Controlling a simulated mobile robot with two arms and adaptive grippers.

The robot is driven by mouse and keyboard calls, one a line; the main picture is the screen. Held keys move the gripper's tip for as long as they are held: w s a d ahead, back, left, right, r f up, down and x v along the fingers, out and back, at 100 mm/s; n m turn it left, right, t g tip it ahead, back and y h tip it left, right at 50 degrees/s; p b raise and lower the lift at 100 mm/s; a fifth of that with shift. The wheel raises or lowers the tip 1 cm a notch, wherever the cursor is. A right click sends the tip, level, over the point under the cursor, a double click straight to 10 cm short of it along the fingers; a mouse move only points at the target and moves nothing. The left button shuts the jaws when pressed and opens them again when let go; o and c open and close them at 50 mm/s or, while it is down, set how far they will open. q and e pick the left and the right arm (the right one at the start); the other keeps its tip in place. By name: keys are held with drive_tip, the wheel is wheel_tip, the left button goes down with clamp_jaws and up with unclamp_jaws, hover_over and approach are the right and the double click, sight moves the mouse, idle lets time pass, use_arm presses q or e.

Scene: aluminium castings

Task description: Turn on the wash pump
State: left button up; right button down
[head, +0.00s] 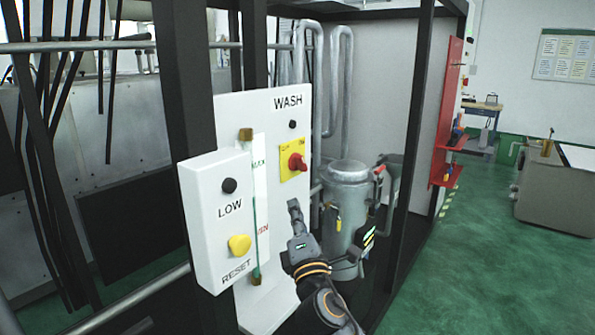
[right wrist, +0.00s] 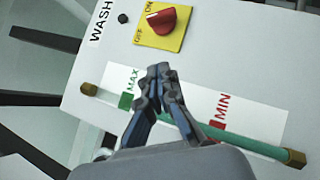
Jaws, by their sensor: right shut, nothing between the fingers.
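The wash switch is a red rotary knob (head: 297,162) on a yellow plate (head: 287,171), on the white panel (head: 287,120) under the label WASH. In the right wrist view the red knob (right wrist: 163,20) is at the top, and its yellow plate (right wrist: 173,41) reads ON and OFF. I cannot tell for certain which setting the knob points to. My right gripper (head: 294,206) is shut and empty, below the knob and apart from it. In the right wrist view its fingertips (right wrist: 160,72) meet in front of the panel. My left gripper is not in view.
A sight tube (right wrist: 255,142) marked MAX and MIN runs along the panel. A white box (head: 205,210) with a LOW lamp (head: 229,185) and yellow RESET button (head: 240,245) juts out at left. A grey metal vessel (head: 346,205) stands behind my right gripper. Dark posts frame the panel.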

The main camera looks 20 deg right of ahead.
drive_tip(key=p, duration=0.1)
approach(294, 160)
drive_tip(key=w+a, duration=0.2)
drive_tip(key=w, duration=0.1)
drive_tip(key=shift+w+d+r+p, duration=0.8)
drive_tip(key=shift+w+r+p, duration=0.1)
drive_tip(key=shift+w, duration=0.05)
drive_tip(key=shift+w+d+r, duration=0.15)
drive_tip(key=shift+d, duration=0.25)
